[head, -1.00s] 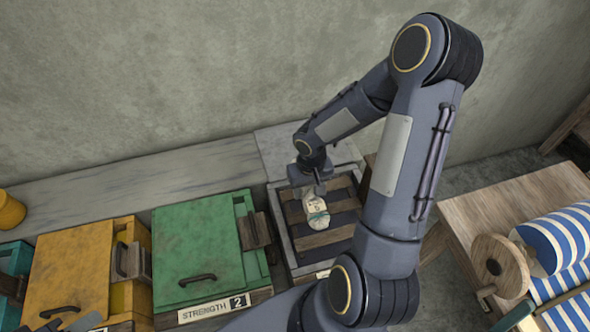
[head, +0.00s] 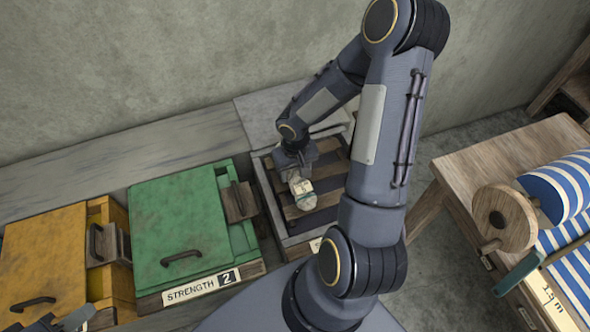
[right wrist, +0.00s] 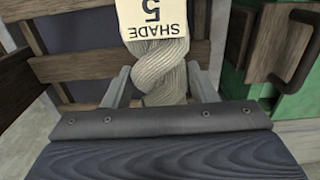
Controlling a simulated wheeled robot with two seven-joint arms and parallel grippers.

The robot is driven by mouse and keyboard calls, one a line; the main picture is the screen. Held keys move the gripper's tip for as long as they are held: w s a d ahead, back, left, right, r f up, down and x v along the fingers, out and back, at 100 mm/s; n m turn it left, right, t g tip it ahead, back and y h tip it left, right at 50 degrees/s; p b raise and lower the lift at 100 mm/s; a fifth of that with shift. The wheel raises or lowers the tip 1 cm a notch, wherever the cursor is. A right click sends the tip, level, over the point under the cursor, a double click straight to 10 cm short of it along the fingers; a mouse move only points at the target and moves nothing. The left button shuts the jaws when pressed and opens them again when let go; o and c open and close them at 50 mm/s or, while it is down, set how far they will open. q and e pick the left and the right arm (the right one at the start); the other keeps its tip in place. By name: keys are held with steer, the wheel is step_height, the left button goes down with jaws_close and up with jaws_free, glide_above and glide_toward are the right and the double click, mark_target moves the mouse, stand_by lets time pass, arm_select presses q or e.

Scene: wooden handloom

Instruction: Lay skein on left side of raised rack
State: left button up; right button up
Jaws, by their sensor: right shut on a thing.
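A pale cream skein (head: 305,199) with a tag hangs below my right gripper (head: 297,172) in the head view, over the left-to-middle part of the slatted rack (head: 322,217). In the right wrist view the twisted skein (right wrist: 162,75) sits between the two grey fingers of my right gripper (right wrist: 160,88); its tag reads SHADE 5. The gripper is shut on it. The rack's wooden slats (right wrist: 95,66) lie behind it, with dark gaps; I cannot tell whether the skein touches them. My left gripper (head: 76,320) shows only partly at the lower left edge; its jaws are unclear.
A green box (head: 180,220) labelled STRENGTH 2 stands left of the rack, with a yellow box (head: 45,255) further left. A wooden loom with blue-striped cloth (head: 565,190) is at the right. A grey wall rises behind.

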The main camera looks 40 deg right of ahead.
steer(key=shift+f+b, duration=0.35)
steer(key=shift+f, duration=0.35)
steer(key=o, duration=1.1)
steer(key=shift+o, duration=0.2)
step_height(320, 180, up, 8)
steer(key=shift+f+p, duration=0.1)
steer(key=shift+p, duration=0.2)
